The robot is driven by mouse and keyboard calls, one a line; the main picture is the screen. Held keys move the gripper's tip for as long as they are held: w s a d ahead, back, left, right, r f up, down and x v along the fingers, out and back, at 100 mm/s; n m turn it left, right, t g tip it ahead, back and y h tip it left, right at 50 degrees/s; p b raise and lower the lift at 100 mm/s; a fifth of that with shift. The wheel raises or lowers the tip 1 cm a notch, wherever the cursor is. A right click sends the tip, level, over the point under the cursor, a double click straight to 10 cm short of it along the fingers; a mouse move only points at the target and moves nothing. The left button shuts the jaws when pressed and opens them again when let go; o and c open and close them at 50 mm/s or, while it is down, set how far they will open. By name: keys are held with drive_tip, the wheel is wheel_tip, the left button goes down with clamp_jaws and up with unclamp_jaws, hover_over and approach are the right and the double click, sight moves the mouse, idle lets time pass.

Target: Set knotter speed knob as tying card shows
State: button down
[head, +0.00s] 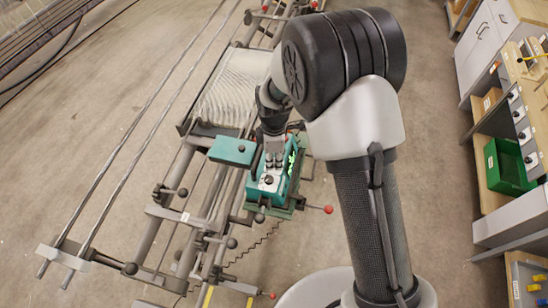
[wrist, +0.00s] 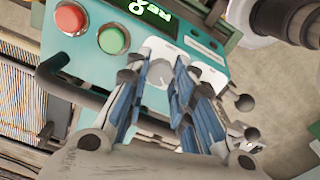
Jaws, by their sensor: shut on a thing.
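The teal knotter box (head: 266,188) sits on the machine frame, below my arm in the head view. Its panel (wrist: 88,62) fills the upper left of the wrist view. My gripper (head: 273,158) reaches down onto this panel. I cannot make out a tying card in either view.
A red button (wrist: 70,17) and a green button (wrist: 113,39) sit left of the knob. A red-tipped lever (head: 328,209) sticks out right of the knotter. Rails and rods run along the left. A workbench with a green bin (head: 508,166) stands at the right, with clear floor between.

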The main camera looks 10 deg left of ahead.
drive_tip(key=shift+m, duration=0.4)
drive_tip(key=m, duration=0.5)
drive_tip(key=shift+m, duration=0.4)
drive_tip(key=m, duration=0.5)
drive_tip(key=shift+b, duration=0.4)
drive_tip(key=shift+m, duration=0.4)
drive_tip(key=c, duration=1.3)
unclamp_jaws()
drive_tip(key=shift+c, duration=0.2)
drive_tip(key=shift+r, duration=0.1)
drive_tip(key=shift+d+r, duration=0.1)
drive_tip(key=shift+r, duration=3.8)
drive_tip(key=shift+c, duration=0.4)
